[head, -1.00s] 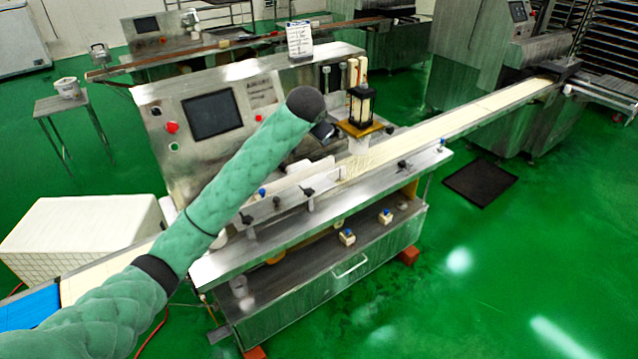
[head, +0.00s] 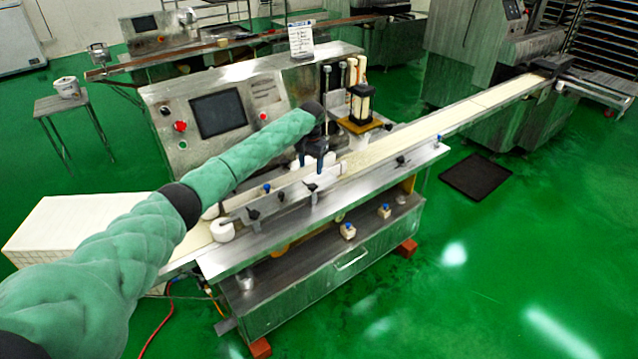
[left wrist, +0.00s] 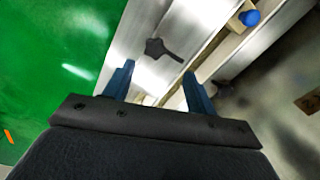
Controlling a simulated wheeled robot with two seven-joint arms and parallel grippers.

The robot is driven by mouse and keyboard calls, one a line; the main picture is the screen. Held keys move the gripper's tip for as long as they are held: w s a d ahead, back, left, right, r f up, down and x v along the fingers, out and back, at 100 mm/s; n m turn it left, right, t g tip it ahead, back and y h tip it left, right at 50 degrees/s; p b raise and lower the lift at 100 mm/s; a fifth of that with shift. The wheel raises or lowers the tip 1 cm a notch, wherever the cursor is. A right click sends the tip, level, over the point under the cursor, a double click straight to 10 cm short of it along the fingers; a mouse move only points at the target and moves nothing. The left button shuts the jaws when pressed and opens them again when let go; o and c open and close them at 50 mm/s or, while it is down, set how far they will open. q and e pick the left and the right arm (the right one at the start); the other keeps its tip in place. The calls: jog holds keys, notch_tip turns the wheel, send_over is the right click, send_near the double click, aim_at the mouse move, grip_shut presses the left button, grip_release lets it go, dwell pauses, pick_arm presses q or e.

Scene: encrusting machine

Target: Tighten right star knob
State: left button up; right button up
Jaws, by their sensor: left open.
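Black star knobs sit along the front of the machine's conveyor rail in the head view: one at left (head: 254,214), one in the middle (head: 312,187) and one at right (head: 401,160). My left gripper (head: 318,156) is open and empty, pointing down just above the middle knob. In the left wrist view, a black star knob (left wrist: 155,48) with a short shaft lies beyond the two blue fingers (left wrist: 160,72), roughly between them and apart from them. Which of the knobs this is cannot be told for sure. My right gripper is not in view.
The conveyor's metal guide rail (head: 285,197) runs under my left gripper. A yellow-based black unit (head: 361,108) stands to its right, with upright rods behind. A white roll (head: 222,230) sits at the conveyor's left end. Green floor is open in front.

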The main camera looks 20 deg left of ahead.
aim_at(313, 185)
pick_arm(q)
jog(key=shift+s+d, duration=0.1)
jog(key=shift+d, duration=0.2)
jog(key=shift+f+p, duration=0.3)
jog(key=shift+f, duration=0.05)
jog(key=shift+f+p, duration=1.45)
jog(key=shift+f, duration=2.1)
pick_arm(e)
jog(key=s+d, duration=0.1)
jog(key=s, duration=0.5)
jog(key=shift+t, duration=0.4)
pick_arm(q)
jog(key=c, duration=1)
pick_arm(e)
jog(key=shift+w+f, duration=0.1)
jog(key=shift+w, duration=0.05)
